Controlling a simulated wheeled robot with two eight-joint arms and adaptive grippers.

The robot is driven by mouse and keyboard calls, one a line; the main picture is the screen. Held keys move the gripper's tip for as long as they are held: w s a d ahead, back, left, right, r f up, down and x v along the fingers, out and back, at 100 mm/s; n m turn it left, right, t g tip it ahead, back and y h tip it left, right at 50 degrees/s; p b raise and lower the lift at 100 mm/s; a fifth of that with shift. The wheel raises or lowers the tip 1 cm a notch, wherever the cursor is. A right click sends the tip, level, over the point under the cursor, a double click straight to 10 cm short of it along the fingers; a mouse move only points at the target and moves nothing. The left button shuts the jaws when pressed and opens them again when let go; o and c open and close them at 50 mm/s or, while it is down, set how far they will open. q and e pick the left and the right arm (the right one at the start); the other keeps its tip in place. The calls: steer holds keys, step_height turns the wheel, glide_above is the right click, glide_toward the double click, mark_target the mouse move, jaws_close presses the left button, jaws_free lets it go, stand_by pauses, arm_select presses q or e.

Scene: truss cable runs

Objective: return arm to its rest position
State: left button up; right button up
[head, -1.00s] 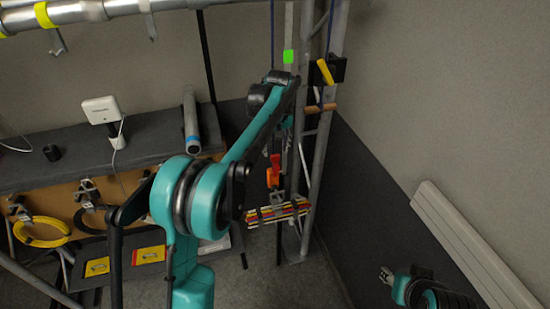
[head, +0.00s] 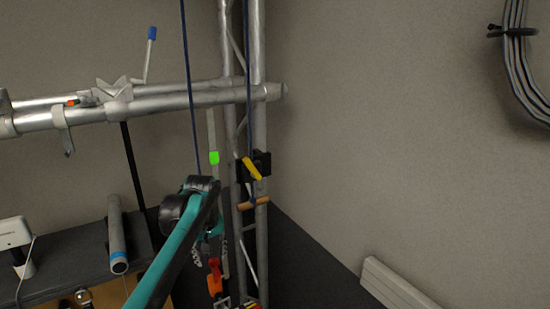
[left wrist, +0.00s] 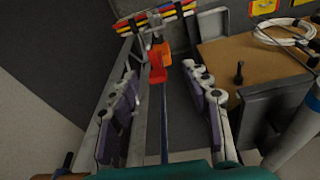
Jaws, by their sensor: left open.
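My left arm comes up from the bottom of the head view. Its left gripper (head: 208,254) hangs in front of the truss upright (head: 258,235), partly hidden by my arm. In the left wrist view its two fingers stand wide apart, with nothing gripped (left wrist: 164,105). A dark blue rope (head: 190,90) runs down to the wrist area. An orange-red device (head: 214,281) hangs below the gripper; in the left wrist view it sits beyond the fingertips (left wrist: 157,65). My right gripper is out of the head view.
A horizontal truss (head: 170,101) meets the upright. A black clamp with a yellow lever (head: 251,168) and a wooden handle (head: 253,203) are on the upright. A grey bench (head: 75,258) is at left. Multicoloured cables (left wrist: 157,18) lie beyond the device. A black cable bundle (head: 520,70) hangs at upper right.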

arm_select(q)
steer(key=s+d+f+m+t+b, duration=0.1)
steer(key=s+f+m+b, duration=0.1)
steer(key=s+f, duration=0.4)
steer(key=s+d+f+m+t+b, duration=0.1)
steer(key=s+f+b, duration=0.3)
steer(key=s, duration=0.8)
steer(key=s+d+f+m+t+b, duration=0.1)
steer(key=s+f+m+t+b, duration=0.1)
steer(key=s+f, duration=0.6)
steer(key=shift+s+f+m+t+h+b, duration=0.35)
steer(key=shift+s+t+b, duration=0.2)
steer(key=shift+b, duration=0.25)
